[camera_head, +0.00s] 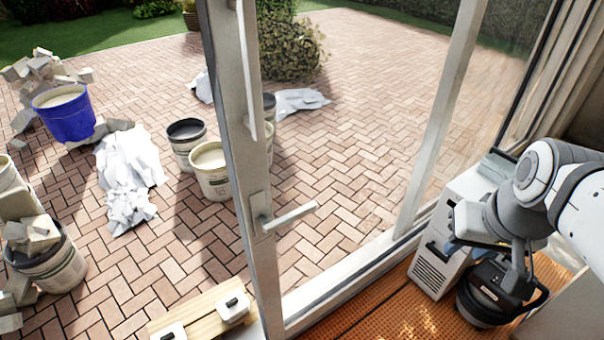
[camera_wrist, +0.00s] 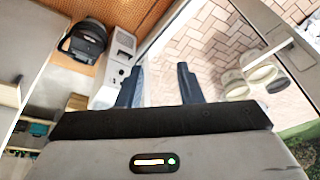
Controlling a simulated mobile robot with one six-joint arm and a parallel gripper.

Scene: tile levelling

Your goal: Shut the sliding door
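The sliding door is a glazed panel in a pale frame; its near upright (camera_head: 250,150) stands left of centre in the head view, with paving in clear view to its left. A lever handle (camera_head: 290,217) sticks out to the right from a plate on this upright, below a long vertical pull bar (camera_head: 248,70). A pale frame bar (camera_wrist: 262,42) crosses the right of the wrist view. My gripper (camera_wrist: 158,84) is open, with its two dark blue fingers apart and nothing visible between them. In the head view it is at the right, well away from the handle.
A white boxy unit (camera_head: 437,250) and a dark vacuum-like machine (camera_head: 487,300) stand on the orange mat (camera_head: 375,320) below my arm. Outside are buckets, including a blue one (camera_head: 63,112), rubble and white sheeting (camera_head: 127,170). A plank (camera_head: 190,310) lies near the threshold.

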